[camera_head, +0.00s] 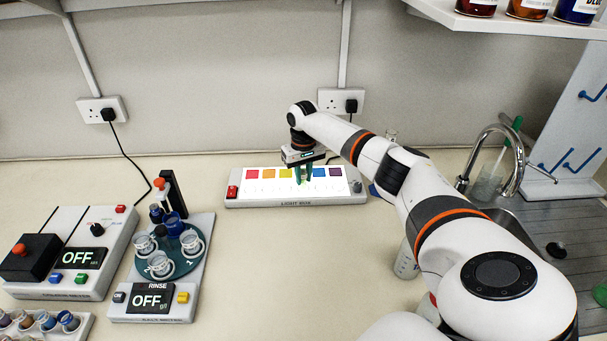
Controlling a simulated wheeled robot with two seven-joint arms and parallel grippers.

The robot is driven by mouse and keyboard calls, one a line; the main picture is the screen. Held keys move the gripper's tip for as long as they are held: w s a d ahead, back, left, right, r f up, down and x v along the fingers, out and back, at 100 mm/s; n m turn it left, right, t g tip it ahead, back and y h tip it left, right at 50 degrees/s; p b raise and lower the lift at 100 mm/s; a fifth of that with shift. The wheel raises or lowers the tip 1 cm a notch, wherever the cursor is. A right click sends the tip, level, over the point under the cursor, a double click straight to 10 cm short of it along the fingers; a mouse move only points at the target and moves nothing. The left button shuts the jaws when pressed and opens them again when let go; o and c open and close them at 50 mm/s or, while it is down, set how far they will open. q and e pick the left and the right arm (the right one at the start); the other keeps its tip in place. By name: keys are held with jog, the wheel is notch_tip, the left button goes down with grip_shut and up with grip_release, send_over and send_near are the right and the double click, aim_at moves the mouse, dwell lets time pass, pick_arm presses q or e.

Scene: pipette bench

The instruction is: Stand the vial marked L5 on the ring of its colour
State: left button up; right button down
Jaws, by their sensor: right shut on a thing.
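My right gripper (303,177) reaches over the light box (240,202) at the back middle, pointing down. It is shut on a small vial, mostly hidden between the fingers; its mark cannot be read and its colour is unclear, though green shows there. The gripper covers the spot between yellow and blue. Rings below the squares are too faint to make out. My left gripper is not in view.
Several vials stand in a rack (85,325) at the front left. Behind it are a boxy device (95,285) and a rinse device (193,305) with a carousel of cups. A sink tap (515,150) stands at right. The middle bench is clear; my right arm spans the right side.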

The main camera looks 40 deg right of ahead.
aim_at(303, 187)
jog(key=shift+f, duration=0.1)
jog(key=c, duration=1.3)
grip_release()
jog(key=shift+o, duration=0.2)
notch_tip(303, 187, up, 12)
jog(key=b, duration=0.2)
